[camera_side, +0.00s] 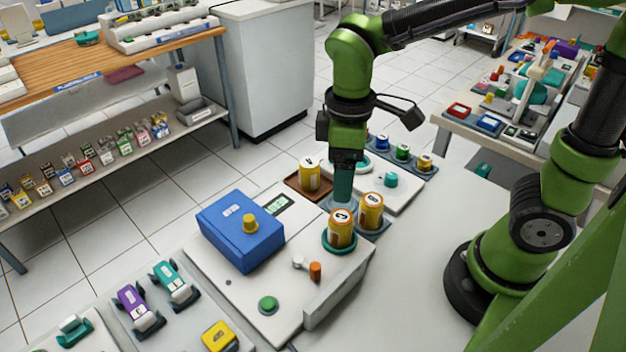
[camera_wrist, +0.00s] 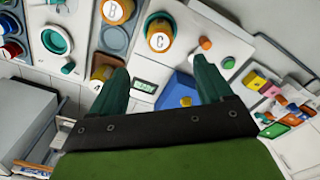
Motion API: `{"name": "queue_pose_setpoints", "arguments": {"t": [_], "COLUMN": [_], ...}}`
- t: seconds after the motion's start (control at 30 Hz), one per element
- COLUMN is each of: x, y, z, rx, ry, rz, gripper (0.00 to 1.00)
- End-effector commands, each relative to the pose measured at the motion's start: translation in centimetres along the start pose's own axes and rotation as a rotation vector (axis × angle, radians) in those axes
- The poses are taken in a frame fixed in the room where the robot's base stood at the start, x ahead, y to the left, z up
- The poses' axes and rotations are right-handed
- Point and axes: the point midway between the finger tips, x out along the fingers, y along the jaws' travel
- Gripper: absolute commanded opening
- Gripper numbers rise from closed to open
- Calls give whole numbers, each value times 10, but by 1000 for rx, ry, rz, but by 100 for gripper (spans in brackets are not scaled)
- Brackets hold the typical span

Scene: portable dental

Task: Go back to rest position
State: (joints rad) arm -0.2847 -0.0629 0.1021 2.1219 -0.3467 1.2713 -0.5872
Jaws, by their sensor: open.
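My gripper (camera_side: 343,190) points down above the work table, with its teal fingers close behind jar C. In the wrist view its two fingers (camera_wrist: 160,72) are spread apart with nothing held between them. Orange jar C (camera_side: 341,232) stands upright in a green ring on the white device; it also shows in the wrist view (camera_wrist: 159,42). Jar B (camera_side: 370,213) stands just behind it on a grey-blue holder. A third yellow jar (camera_side: 309,176) stands on a brown tray to the left of the fingers; its letter is hard to read.
A blue box (camera_side: 240,235) with a yellow knob sits on the white device (camera_side: 225,284), by a small display (camera_side: 278,205). An orange-tipped lever (camera_side: 315,271) and green button (camera_side: 268,304) are at its front. Several small capped jars (camera_side: 403,153) stand behind. The right table area is clear.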

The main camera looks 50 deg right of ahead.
Motion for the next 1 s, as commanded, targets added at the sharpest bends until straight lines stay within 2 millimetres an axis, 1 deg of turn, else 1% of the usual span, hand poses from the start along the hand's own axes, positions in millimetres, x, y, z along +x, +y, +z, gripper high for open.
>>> {"name": "queue_pose_setpoints", "arguments": {"t": [0.03, 0.1, 0.2, 0.33, 0.43, 0.5, 0.57, 0.8, 0.9, 1.0], "x": [-10, -21, -31, -37, -33, -31, -33, -49, -56, -61], "y": [0, 0, 0, 0, 0, 1, 4, 27, 34, 39], "z": [0, 0, 0, -1, -3, 1, 7, 43, 59, 70], "rx": [2, 1, 1, 18, 79, 170, 279, 723, 854, 914], "ry": [5, 3, 0, 4, 27, 74, 141, 449, 560, 628], "rz": [1, 1, 0, 2, 0, -9, -19, -79, -101, -107], "gripper": [79, 79, 79, 79, 79, 79, 79, 79, 79, 79]}}
